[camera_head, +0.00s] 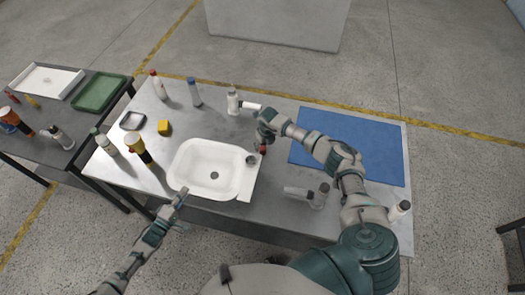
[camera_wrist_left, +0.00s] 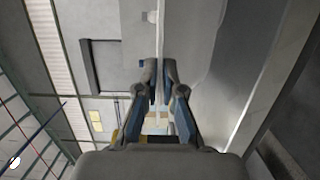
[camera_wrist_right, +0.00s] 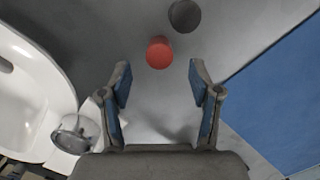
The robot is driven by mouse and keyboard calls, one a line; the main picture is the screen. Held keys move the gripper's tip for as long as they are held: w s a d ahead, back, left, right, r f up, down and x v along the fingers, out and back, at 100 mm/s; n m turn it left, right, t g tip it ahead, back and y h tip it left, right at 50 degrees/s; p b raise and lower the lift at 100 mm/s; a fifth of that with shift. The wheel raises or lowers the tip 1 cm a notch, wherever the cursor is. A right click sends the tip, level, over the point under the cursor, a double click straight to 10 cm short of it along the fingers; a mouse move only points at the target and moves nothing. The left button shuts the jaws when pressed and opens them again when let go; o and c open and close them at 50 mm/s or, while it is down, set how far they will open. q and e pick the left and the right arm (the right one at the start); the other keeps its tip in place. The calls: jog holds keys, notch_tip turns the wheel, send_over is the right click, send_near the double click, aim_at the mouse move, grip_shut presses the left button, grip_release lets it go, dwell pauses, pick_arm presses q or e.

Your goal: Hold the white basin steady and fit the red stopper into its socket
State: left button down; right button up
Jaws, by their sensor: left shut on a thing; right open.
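The white basin (camera_head: 190,165) sits on the metal table in the head view, with a dark drain hole in its floor. Its round socket (camera_head: 252,159) is at the basin's right side; it also shows at the lower left of the right wrist view (camera_wrist_right: 75,132). My left gripper (camera_head: 182,193) is shut on the basin's near-left rim; the thin edge runs between its fingers in the left wrist view (camera_wrist_left: 159,85). The red stopper (camera_wrist_right: 159,53) stands on the table, just beyond the open fingers of my right gripper (camera_wrist_right: 160,82). In the head view the stopper (camera_head: 263,149) is partly hidden by that gripper.
A dark grey cylinder (camera_wrist_right: 185,14) stands close beside the stopper. A blue mat (camera_head: 375,150) lies right of it.

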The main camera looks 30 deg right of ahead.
aim_at(263, 148)
jog(key=f, duration=0.3)
jog(key=w+f, duration=0.1)
jog(key=f, duration=0.1)
jog(key=shift+f, duration=0.3)
grip_shut()
jog(key=shift+r, duration=0.1)
jog(key=r, duration=1)
jog(key=shift+a+r, duration=0.15)
jog(key=shift+a, duration=0.15)
jog(key=s+a+r+n+y, duration=0.1)
jog(key=s+a+r+n, duration=0.7)
jog(key=r, duration=0.3)
jog(key=shift+n+g, duration=0.4)
jog(key=shift+n, duration=0.2)
jog(key=f, duration=0.5)
jog(key=shift+w+a+f, duration=0.15)
jog(key=shift+w+a, duration=0.2)
jog(key=shift+w, duration=0.05)
jog(key=shift+f, duration=2.1)
